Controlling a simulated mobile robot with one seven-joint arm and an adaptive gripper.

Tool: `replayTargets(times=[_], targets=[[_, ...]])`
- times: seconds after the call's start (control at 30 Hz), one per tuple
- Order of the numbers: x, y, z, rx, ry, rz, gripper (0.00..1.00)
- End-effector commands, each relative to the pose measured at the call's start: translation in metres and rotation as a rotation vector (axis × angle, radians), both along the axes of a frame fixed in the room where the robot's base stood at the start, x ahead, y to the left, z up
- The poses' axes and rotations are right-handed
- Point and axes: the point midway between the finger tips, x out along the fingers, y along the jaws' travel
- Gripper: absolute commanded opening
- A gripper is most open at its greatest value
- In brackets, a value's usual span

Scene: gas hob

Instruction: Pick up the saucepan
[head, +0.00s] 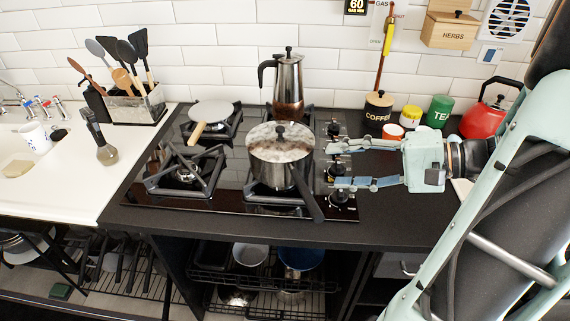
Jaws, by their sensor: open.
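The saucepan (281,170) is steel, with a lid and a black lid knob. It stands upright on the front right burner of the hob (227,193). Its dark handle (307,195) points toward the front right edge of the hob. My gripper (331,166) is pale green and open, coming in from the right. Its two fingers point left, just right of the saucepan and over the row of control knobs. Nothing is between the fingers. I cannot tell the exact gap between the fingertips and the saucepan.
A moka pot (288,82) stands behind the saucepan. A small pan (211,111) with a wooden handle sits on the back left burner. The front left burner (185,172) is bare. Canisters and a red kettle (484,116) stand at the right. A utensil holder (136,103) is at the left.

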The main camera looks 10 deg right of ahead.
Motion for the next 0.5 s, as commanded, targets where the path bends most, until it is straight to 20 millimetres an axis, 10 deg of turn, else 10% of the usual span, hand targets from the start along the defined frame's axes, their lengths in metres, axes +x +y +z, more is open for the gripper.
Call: replayTargets(times=[0.5], targets=[[0.029,0.039,-0.021,0.011,-0.003,-0.017,0.48]])
